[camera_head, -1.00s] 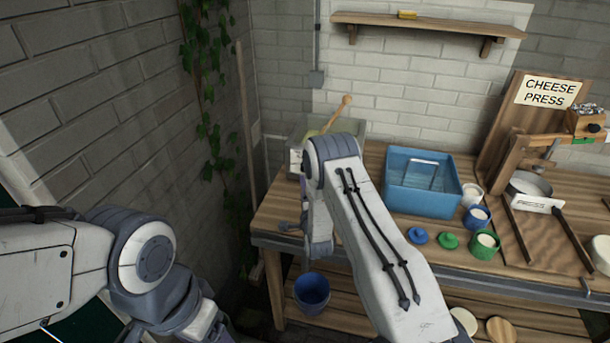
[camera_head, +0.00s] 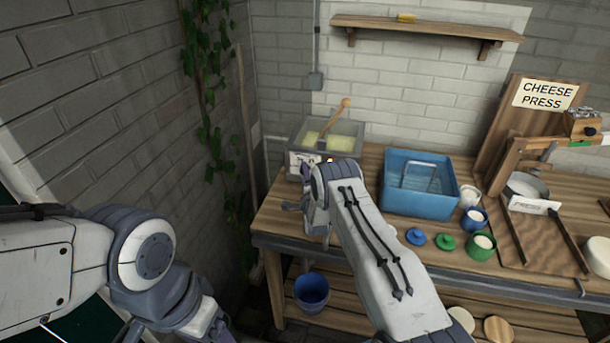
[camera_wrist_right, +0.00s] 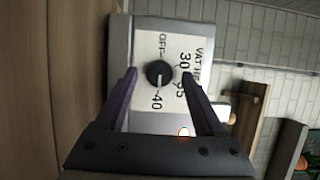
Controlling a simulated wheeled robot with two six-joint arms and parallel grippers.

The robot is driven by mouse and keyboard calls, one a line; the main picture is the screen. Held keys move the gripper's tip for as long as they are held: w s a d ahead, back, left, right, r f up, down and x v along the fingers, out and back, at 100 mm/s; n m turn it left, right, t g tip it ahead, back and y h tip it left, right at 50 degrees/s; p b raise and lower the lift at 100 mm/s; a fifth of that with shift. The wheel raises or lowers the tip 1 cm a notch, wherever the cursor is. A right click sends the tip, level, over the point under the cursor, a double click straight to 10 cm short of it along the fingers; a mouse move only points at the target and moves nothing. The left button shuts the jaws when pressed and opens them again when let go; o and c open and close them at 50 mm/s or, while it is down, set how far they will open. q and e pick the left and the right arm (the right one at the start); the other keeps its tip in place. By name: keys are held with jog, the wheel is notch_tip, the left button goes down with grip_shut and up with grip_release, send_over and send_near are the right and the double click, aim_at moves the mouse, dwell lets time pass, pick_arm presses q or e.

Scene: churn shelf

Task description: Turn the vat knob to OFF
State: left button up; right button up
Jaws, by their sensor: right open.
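The vat (camera_head: 352,132) is a grey box with yellowish contents, at the back left of the bench. Its white front panel shows in the right wrist view (camera_wrist_right: 143,45) with OFF, 30, 35 and 40 marks. The round black vat knob (camera_wrist_right: 159,73) sits on that panel, its white pointer line towards 40. My right gripper (camera_wrist_right: 159,76) is open, a finger on either side of the knob; I cannot tell whether they touch it. In the head view the right gripper (camera_head: 292,205) is before the vat's front, and the knob is hidden. My left gripper is out of view; only its arm shows.
An orange light (camera_wrist_right: 184,132) glows on the panel. A wooden-handled tool (camera_head: 336,115) stands in the vat. A blue tub (camera_head: 418,202), small pots and lids, and the cheese press (camera_head: 520,150) stand to the right on the bench. A blue bucket (camera_head: 312,292) is below.

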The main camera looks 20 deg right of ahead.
jog(key=shift+w, duration=0.1)
grip_shut()
